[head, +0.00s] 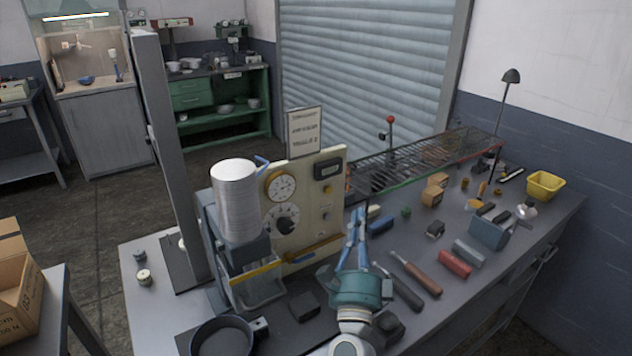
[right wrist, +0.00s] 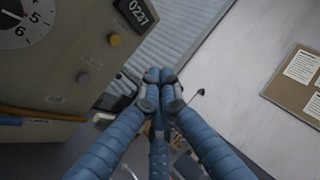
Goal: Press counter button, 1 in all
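The cream panel (head: 300,215) stands upright on the bench with a dark counter (head: 328,168) at its top right. In the right wrist view the counter (right wrist: 137,12) reads 0227. A small pale knob (head: 325,212) is below that. I cannot tell which is the counter button. My right gripper (head: 357,214) has its blue fingers drawn together, empty, pointing up to the right of the panel, apart from the buttons. My left gripper is not in view.
A metal cylinder (head: 236,200) stands left of the panel, near a tall grey post (head: 170,150). A round pan (head: 224,338) sits at the front. A wire rack (head: 430,160) stands behind right. Tools, including a red block (head: 454,264), lie on the right of the bench.

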